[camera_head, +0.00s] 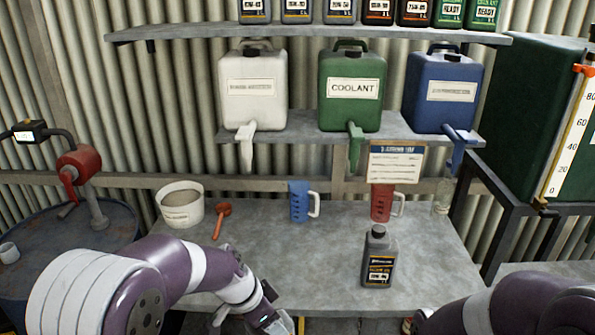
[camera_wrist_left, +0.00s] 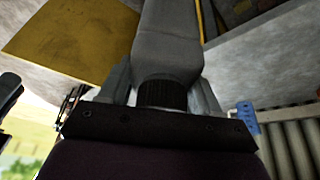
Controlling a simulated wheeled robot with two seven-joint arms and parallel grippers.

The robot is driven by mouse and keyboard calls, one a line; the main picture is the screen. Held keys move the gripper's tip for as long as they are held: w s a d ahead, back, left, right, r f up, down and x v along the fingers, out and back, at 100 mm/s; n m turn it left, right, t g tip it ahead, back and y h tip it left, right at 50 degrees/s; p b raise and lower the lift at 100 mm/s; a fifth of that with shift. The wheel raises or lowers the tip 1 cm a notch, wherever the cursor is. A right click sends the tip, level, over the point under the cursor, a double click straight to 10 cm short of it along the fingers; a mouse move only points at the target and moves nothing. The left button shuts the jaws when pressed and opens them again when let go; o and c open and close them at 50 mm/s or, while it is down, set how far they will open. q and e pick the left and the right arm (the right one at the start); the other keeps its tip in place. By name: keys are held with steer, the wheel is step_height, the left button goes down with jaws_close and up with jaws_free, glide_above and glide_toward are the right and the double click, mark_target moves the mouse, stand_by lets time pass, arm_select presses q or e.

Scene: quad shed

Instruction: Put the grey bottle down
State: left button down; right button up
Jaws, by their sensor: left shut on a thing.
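My left gripper (camera_head: 272,322) is at the bottom edge of the head view, in front of the bench's near edge. In the left wrist view it is shut on a grey bottle (camera_wrist_left: 167,40), with a finger on either side of its dark ribbed cap (camera_wrist_left: 163,95). The held bottle's far end runs out of that view, and the head view does not show it clearly. Another dark grey bottle with a black and yellow label (camera_head: 378,262) stands upright on the bench, to the right of my left gripper and apart from it. My right gripper is out of view.
The grey bench (camera_head: 300,255) has free room left of the standing bottle. Behind are a white tub (camera_head: 181,214), red scoop (camera_head: 222,220), blue jug (camera_head: 299,202) and red jug (camera_head: 381,205). A blue drum (camera_head: 45,275) stands left; a shelf above holds large containers.

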arm_select(q)
steer(key=a+f+n, duration=0.1)
steer(key=a+f, duration=0.1)
steer(key=w+a+f+n+t+y, duration=0.1)
steer(key=a+f+n, duration=0.1)
steer(key=w+a+f+n, duration=0.1)
steer(key=f+n, duration=0.1)
steer(key=f, duration=0.1)
steer(key=shift+a, duration=0.4)
steer(key=s+a+f+n+t+y, duration=0.1)
steer(key=a+f+n+y, duration=0.1)
steer(key=a+f+n, duration=0.4)
steer(key=shift+s+a+f+y, duration=0.2)
steer(key=shift+a+f+y, duration=0.15)
steer(key=shift+a, duration=0.45)
steer(key=shift+d, duration=0.15)
